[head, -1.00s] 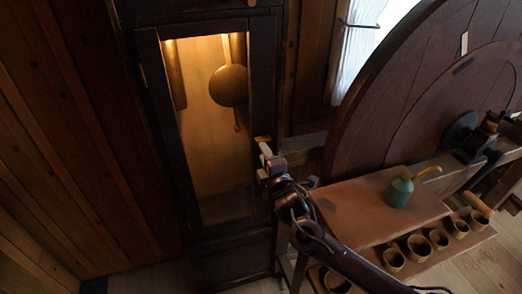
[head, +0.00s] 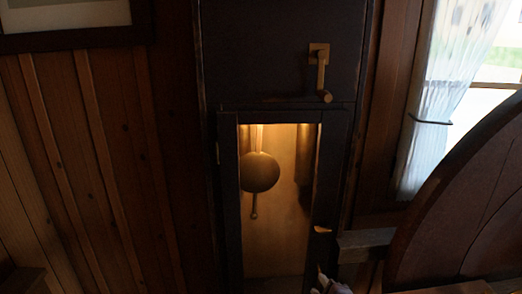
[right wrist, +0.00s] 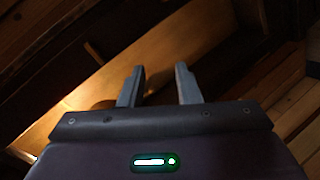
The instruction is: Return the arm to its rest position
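My right gripper (right wrist: 160,84) shows in the right wrist view with its two grey fingers apart and nothing between them. In the head view only a small part of my right arm's end (head: 330,285) shows at the bottom edge, in front of the dark clock case and below the small brass door catch (head: 322,230). The glazed clock door (head: 229,205) looks shut, with a lit pendulum (head: 259,172) behind it. My left gripper is in neither current view.
A brass crank handle (head: 320,75) sticks out from the upper case (head: 255,45). A large wooden wheel (head: 450,215) stands at right, beside a curtained window (head: 438,100). A plank wall (head: 95,170) is at left. The bench with cups is out of view.

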